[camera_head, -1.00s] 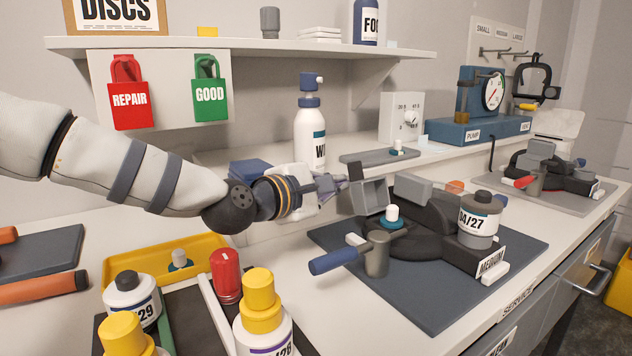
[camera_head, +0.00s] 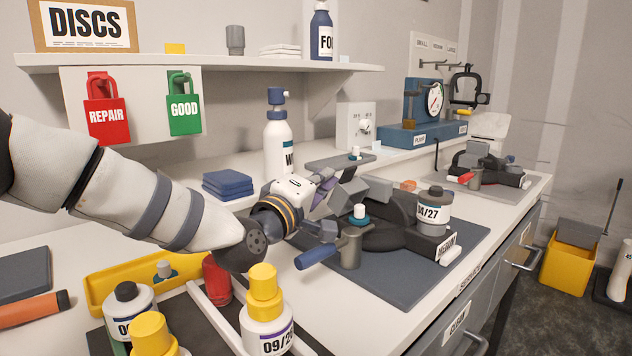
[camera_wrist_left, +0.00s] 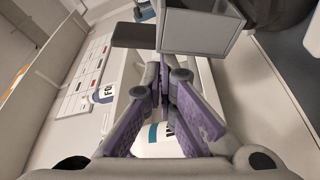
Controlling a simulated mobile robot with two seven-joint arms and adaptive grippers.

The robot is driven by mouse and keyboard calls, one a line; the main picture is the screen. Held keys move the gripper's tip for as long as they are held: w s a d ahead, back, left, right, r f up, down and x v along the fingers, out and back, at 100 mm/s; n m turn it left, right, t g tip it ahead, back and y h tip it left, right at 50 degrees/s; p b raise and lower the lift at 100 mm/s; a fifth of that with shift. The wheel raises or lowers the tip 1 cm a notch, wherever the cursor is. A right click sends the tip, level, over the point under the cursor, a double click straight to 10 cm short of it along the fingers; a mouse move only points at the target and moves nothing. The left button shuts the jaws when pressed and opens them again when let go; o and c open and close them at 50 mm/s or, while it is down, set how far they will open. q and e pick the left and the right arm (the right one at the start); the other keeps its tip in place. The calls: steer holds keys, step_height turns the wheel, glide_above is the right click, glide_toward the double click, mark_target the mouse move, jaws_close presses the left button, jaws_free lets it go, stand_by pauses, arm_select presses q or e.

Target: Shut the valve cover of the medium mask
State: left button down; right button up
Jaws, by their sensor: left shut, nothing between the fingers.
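The medium mask (camera_head: 385,232), dark with a MEDIUM label (camera_head: 447,243), lies on a dark mat (camera_head: 430,290). Its grey, box-like valve cover (camera_head: 347,196) stands tilted open beside the white-topped, teal-based valve (camera_head: 359,213), which is uncovered. My left gripper (camera_head: 328,180) is shut and empty at the cover's left side. In the left wrist view, the closed purple-padded fingertips (camera_wrist_left: 165,65) are right at the lower edge of the cover (camera_wrist_left: 200,30); whether they touch is unclear. My right gripper is not in view.
A grey post with a blue handle (camera_head: 320,256) stands in front of the valve. A 04/27 canister (camera_head: 433,210) is on the mask's right side. A spray bottle (camera_head: 277,135) and folded blue cloths (camera_head: 228,184) are behind my left arm. Bottles (camera_head: 265,320) crowd the front.

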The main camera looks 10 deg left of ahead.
arm_select(q)
steer(key=shift+s+d+r+m+p, duration=0.2)
steer(key=shift+s+d+r+m, duration=0.05)
steer(key=shift+s+d+m, duration=0.25)
steer(key=shift+s+d+r+m+p, duration=0.15)
steer(key=shift+s+d+r+m, duration=0.1)
steer(key=shift+s+d+m, duration=0.2)
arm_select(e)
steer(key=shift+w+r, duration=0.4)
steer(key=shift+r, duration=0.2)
arm_select(q)
steer(key=shift+f, duration=0.1)
